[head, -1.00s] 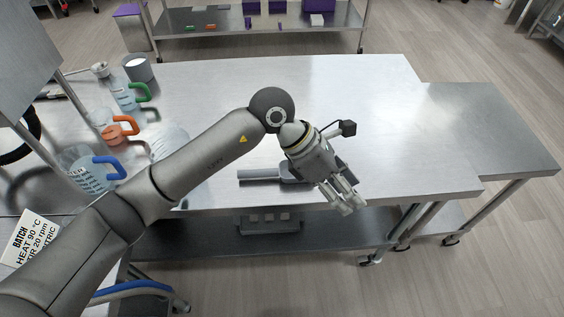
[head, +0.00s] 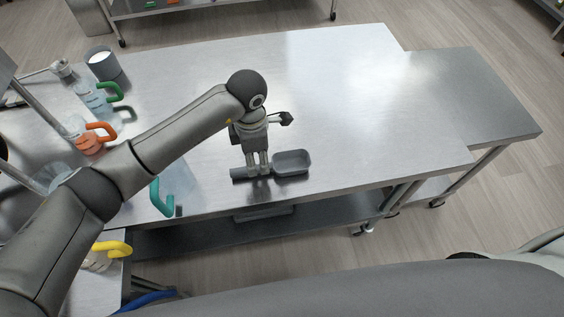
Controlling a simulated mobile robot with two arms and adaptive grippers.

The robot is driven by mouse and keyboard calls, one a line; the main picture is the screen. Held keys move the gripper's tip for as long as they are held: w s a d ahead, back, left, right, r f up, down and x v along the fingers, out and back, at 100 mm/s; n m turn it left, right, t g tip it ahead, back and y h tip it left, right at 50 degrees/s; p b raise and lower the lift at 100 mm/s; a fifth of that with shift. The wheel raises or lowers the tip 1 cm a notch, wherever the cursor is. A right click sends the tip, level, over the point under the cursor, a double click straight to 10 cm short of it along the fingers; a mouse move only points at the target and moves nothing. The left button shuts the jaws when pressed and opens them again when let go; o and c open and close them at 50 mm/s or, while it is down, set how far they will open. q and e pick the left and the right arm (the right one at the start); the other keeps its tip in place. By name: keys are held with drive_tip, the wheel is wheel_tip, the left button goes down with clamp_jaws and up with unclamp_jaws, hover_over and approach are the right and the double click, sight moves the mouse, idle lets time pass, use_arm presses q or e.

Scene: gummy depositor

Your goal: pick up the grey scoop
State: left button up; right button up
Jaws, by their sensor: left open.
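The grey scoop (head: 292,162) lies on the steel table (head: 330,90) near its front edge. Its bowl is to the right and its handle points left. My left gripper (head: 258,173) points down over the handle, just left of the bowl. Its jaws are open, and the fingers hide part of the handle. I cannot tell whether they touch it. My right gripper does not show.
A yellow handle (head: 113,248) shows at lower left. The table's middle and right are clear. A lower shelf (head: 290,228) runs underneath.

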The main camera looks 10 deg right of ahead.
sight(257, 167)
use_arm(q)
drive_tip(key=f, duration=0.1)
drive_tip(key=f+p, duration=0.1)
drive_tip(key=f, duration=0.1)
drive_tip(key=shift+s+a+f, duration=0.1)
drive_tip(key=shift+s+a, duration=0.05)
drive_tip(key=shift+s, duration=0.05)
drive_tip(key=shift+f, duration=0.25)
drive_tip(key=shift+w, duration=0.1)
drive_tip(key=shift+c, duration=0.6)
drive_tip(key=c, duration=0.5)
clamp_jaws()
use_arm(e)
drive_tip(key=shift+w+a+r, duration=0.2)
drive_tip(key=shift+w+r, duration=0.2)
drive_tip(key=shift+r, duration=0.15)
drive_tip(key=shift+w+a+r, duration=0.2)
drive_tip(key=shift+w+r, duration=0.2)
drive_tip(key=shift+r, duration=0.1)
